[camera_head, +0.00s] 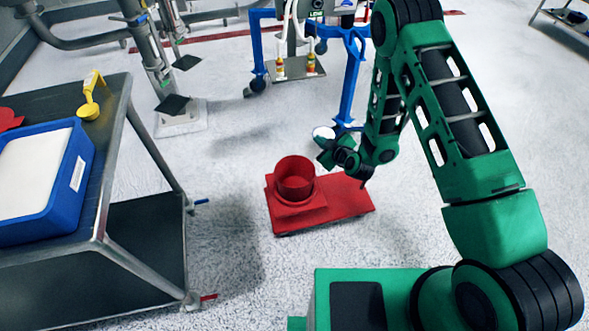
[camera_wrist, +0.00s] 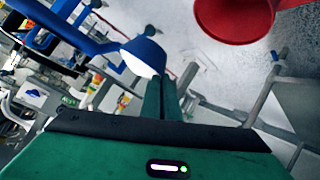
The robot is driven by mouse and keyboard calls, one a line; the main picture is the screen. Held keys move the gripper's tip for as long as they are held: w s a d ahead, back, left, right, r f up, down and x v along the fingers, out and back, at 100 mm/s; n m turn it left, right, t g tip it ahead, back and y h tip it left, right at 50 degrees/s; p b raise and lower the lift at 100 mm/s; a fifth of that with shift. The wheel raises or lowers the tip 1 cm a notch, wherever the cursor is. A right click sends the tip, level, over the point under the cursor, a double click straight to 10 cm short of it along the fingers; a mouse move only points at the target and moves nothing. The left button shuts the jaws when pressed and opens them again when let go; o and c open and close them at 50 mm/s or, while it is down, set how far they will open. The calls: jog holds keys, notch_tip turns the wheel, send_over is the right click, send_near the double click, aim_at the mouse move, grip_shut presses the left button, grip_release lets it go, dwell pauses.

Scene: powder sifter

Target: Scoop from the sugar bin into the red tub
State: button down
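The sugar bin (camera_head: 75,178) is a blue bin filled with white powder, on the metal table at the left. The red tub (camera_head: 295,180) stands open on a low red base on the floor, near the middle. It also shows at the top right of the wrist view (camera_wrist: 232,25). My gripper (camera_head: 335,152) is behind and right of the tub, apart from it. Its fingers (camera_wrist: 160,98) look closed together on a blue scoop (camera_wrist: 145,50), whose handle is mostly hidden. White shows in the scoop's bowl, and in the head view the scoop (camera_head: 323,132) appears roughly level.
A yellow scoop (camera_head: 90,100) and a red object (camera_head: 9,119) lie on the metal table (camera_head: 110,125) by the bin. A blue-legged frame (camera_head: 352,75) stands behind my gripper. The red base (camera_head: 345,197) extends right of the tub. Open floor lies between table and tub.

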jog(key=s+a+f+n+g+y, duration=0.1)
jog(key=s+a+f, duration=0.4)
jog(key=a+f, duration=0.4)
jog(key=shift+s+a+f+n+y, duration=0.15)
jog(key=shift+s+n+y, duration=0.25)
jog(key=shift+w+f+g+h, duration=0.1)
jog(key=shift+f+g+h, duration=0.1)
jog(key=shift+g+h, duration=0.15)
